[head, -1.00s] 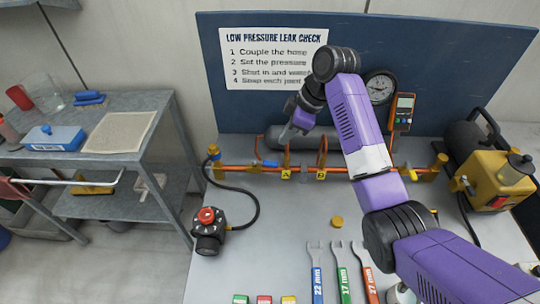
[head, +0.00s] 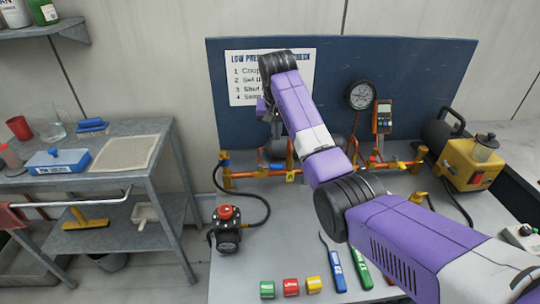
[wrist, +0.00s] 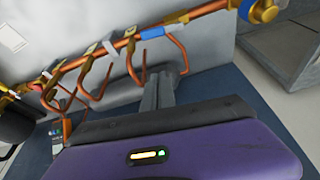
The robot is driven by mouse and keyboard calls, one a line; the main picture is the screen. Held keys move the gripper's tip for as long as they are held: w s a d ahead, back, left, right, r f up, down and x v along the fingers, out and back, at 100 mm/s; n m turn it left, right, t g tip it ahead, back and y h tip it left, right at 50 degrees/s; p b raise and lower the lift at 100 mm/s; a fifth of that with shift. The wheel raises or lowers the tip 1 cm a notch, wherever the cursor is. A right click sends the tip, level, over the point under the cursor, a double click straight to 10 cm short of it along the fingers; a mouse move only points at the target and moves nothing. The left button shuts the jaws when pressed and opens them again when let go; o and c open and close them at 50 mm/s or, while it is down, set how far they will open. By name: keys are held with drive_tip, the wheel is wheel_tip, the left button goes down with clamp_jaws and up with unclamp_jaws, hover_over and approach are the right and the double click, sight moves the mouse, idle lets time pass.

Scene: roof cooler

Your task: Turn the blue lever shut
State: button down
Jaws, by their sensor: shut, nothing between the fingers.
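A blue lever grip (wrist: 152,33) shows in the wrist view, lying roughly along the copper pipe (wrist: 205,10). In the head view a small blue patch by the left part of the pipe (head: 276,165) seems to be the same grip. My gripper (wrist: 166,77) is shut and empty. Its grey fingers point toward the pipe, just below the blue grip in the wrist view; I cannot tell whether they touch it. In the head view my gripper (head: 276,148) is partly hidden by my wrist, above the left pipe section.
Copper branches (wrist: 95,80) stand beside the fingers. A second blue part (wrist: 246,9) is at the brass pipe end. A gauge (head: 361,95) and orange meter (head: 383,117) are at the right. A black regulator (head: 227,230) with a hose stands front left. Spanners and coloured blocks (head: 291,287) lie in front.

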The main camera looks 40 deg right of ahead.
sight(270, 167)
drive_tip(key=x, duration=1)
drive_tip(key=shift+s+a+p, duration=1.05)
drive_tip(key=shift+s+a, duration=0.3)
drive_tip(key=shift+s, duration=0.15)
